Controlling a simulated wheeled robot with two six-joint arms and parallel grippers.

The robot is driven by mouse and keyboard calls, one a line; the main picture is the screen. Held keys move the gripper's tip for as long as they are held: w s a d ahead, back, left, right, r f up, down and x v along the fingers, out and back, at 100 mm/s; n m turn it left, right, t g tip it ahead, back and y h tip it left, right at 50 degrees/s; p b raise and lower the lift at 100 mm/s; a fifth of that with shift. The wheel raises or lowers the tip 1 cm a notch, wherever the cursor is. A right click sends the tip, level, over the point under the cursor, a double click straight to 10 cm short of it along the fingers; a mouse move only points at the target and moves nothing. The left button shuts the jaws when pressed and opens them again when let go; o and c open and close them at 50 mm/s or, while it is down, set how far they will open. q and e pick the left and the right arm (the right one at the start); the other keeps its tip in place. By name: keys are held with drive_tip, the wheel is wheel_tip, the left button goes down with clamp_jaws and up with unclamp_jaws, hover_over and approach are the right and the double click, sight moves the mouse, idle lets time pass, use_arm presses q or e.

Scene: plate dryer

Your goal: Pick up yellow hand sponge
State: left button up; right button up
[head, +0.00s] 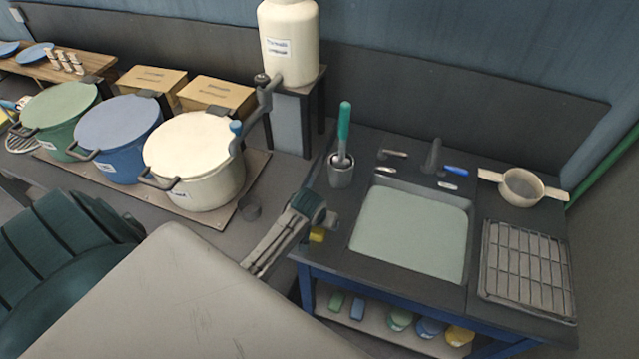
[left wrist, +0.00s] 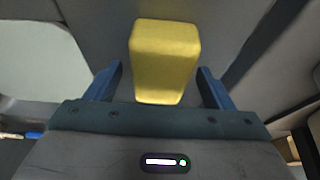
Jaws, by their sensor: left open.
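The yellow hand sponge (head: 316,236) lies on the dark counter at the left of the sink, partly hidden by my left gripper (head: 325,223). In the left wrist view the sponge (left wrist: 165,55) is a yellow block with rounded edges. The two blue fingers of my left gripper (left wrist: 160,70) are open, one on each side of its near end, with gaps visible on both sides. My right gripper is in neither view.
The sink basin (head: 410,235) is right of the sponge. A cup with a green-handled brush (head: 341,172) stands behind it. A drying rack (head: 528,262) and strainer (head: 522,187) are farther right. Large pots, including a white-lidded one (head: 192,187), stand left. A shelf below holds several items.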

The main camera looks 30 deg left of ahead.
use_arm(q)
drive_tip(key=shift+f, duration=0.2)
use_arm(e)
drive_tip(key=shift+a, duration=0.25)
use_arm(q)
drive_tip(key=c, duration=1)
drive_tip(key=shift+c, duration=0.3)
drive_tip(key=shift+r, duration=0.15)
